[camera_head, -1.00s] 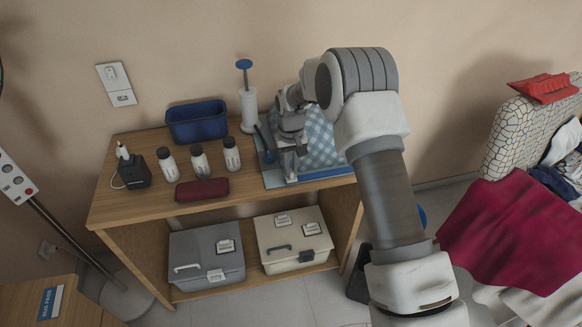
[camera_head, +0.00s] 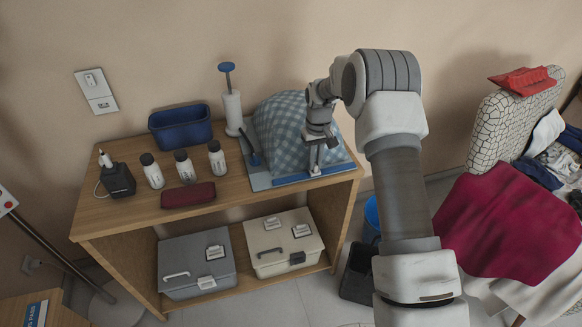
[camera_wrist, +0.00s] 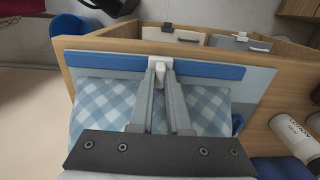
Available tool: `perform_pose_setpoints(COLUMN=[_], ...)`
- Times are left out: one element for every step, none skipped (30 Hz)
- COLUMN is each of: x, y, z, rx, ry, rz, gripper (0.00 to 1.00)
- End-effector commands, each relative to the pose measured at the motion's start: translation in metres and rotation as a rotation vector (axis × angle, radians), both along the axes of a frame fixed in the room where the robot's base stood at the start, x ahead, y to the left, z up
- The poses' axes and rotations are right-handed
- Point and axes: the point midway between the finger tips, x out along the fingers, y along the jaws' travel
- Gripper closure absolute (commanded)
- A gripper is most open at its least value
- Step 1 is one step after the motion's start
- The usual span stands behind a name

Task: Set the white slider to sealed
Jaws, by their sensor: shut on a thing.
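The white slider (camera_wrist: 158,64) sits on the blue strip (camera_wrist: 211,70) along the edge of a blue-and-white checked bag (camera_wrist: 103,102). In the wrist view it is around the middle of the strip, between my fingertips. My gripper (camera_wrist: 160,72) is shut on it. In the head view my gripper (camera_head: 315,172) reaches down to the blue strip (camera_head: 290,180) at the table's front right, and the checked bag (camera_head: 275,130) bulges behind it. The slider is too small and covered to make out there.
On the wooden table (camera_head: 235,195) stand a blue bin (camera_head: 180,128), several white bottles (camera_head: 185,168), a dark red case (camera_head: 188,195) and a blue-topped white pump (camera_head: 232,105). Two lidded boxes are on the shelf below. A padded chair with laundry (camera_head: 510,225) stands at right.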

Motion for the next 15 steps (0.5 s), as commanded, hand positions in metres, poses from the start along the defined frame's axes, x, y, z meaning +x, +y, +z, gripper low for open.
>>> perform_pose_setpoints(x=[0.006, 0.008, 0.011, 0.013, 0.016, 0.018, 0.020, 0.022, 0.024, 0.026, 0.027, 0.029, 0.030, 0.031, 0.032], y=[-0.019, -0.027, -0.038, -0.046, -0.053, -0.063, -0.069, -0.076, -0.083, -0.088, -0.093, -0.099, -0.103, -0.106, -0.110], z=[0.000, 0.000, 0.000, -0.001, 0.000, 0.000, 0.000, 0.000, 0.000, 0.000, 0.000, 0.000, 0.001, 0.000, 0.000], rx=[-0.001, -0.001, -0.001, -0.002, -0.001, -0.001, -0.001, -0.001, -0.001, -0.001, -0.001, -0.001, -0.001, -0.001, -0.001], ry=[-0.003, -0.003, -0.002, -0.002, -0.002, -0.003, -0.002, -0.002, -0.002, -0.002, -0.002, -0.002, -0.002, -0.002, -0.002], rz=[-0.007, -0.006, -0.007, -0.006, -0.006, -0.005, -0.005, -0.005, -0.004, -0.004, -0.003, -0.003, -0.003, -0.002, -0.001], gripper=[1.00, 1.00, 1.00, 1.00, 1.00, 1.00, 1.00, 1.00, 1.00, 1.00, 1.00, 1.00, 1.00, 1.00, 1.00])
